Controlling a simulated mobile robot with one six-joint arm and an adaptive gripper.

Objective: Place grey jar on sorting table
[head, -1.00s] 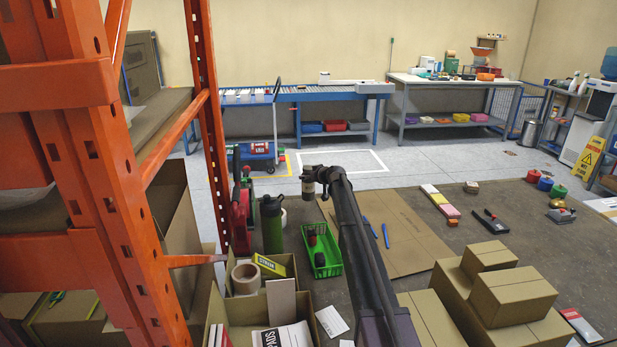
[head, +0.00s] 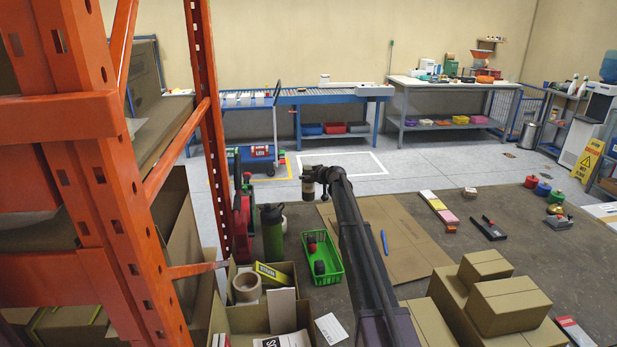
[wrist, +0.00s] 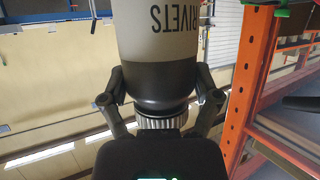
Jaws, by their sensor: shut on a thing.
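The grey jar (wrist: 160,40) fills the top middle of the wrist view. It has a light grey body with "RIVETS" printed upside down in that picture, a dark band and a ribbed grey end. My gripper (wrist: 162,98) is shut on it, one finger on each side of the dark end. In the head view the jar (head: 308,186) hangs at the end of my arm, in the air. Several work surfaces show: a large brown surface (head: 385,290) below the arm and a grey workbench (head: 398,84) at the back right. I cannot tell which is the sorting table.
An orange rack (head: 95,190) stands close on the left. A green bottle (head: 272,235), a green basket (head: 335,275) and an open carton (head: 250,322) are near the arm. Cardboard boxes (head: 510,305) are stacked at right. A blue conveyor (head: 310,98) stands at the back.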

